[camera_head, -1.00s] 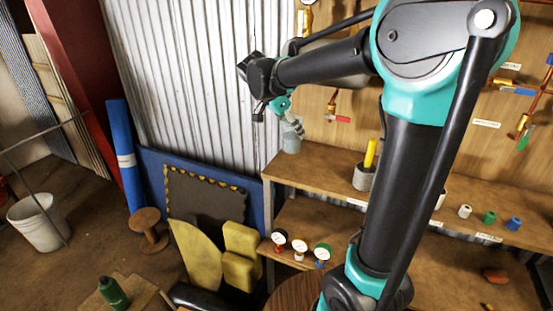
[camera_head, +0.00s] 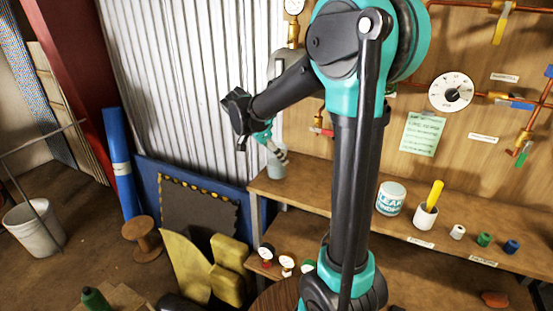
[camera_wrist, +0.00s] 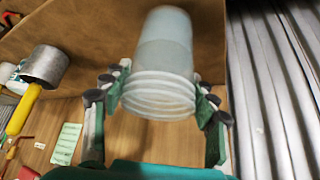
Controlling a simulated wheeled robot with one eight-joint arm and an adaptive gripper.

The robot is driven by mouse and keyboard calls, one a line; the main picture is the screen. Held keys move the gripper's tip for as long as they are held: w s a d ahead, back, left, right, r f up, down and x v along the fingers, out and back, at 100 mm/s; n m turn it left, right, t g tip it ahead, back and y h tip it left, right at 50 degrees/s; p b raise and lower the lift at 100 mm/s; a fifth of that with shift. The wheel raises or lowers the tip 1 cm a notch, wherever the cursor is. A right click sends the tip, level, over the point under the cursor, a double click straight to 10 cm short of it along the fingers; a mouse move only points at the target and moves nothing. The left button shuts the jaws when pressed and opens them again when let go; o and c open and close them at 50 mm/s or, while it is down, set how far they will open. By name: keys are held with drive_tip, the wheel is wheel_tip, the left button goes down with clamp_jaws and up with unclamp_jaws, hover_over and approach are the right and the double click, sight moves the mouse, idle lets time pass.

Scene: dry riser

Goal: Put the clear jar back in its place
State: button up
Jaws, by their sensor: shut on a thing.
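The clear jar (camera_head: 276,163) is a pale bluish see-through cylinder at the left end of the upper wooden shelf (camera_head: 330,182). My gripper (camera_head: 272,148) is shut on it from above. In the wrist view the jar (camera_wrist: 165,55) sits between both green-tipped fingers of my gripper (camera_wrist: 160,100), with its ribbed end towards me. The jar looks upright in the head view. I cannot tell whether its base touches the shelf or is just above it.
A leak finder tin (camera_head: 391,198), a grey cup with a yellow stick (camera_head: 427,213) and small coloured fittings (camera_head: 484,240) stand further right. A pipe board with a gauge (camera_head: 451,92) rises behind. Corrugated metal (camera_head: 190,80) stands left. Gauges (camera_head: 287,263) sit on the lower shelf.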

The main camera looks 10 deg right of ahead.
drive_tip(key=shift+f, duration=0.7)
drive_tip(key=shift+f, duration=0.15)
drive_tip(key=o, duration=1.4)
drive_tip(key=shift+c, duration=0.2)
drive_tip(key=v, duration=1.2)
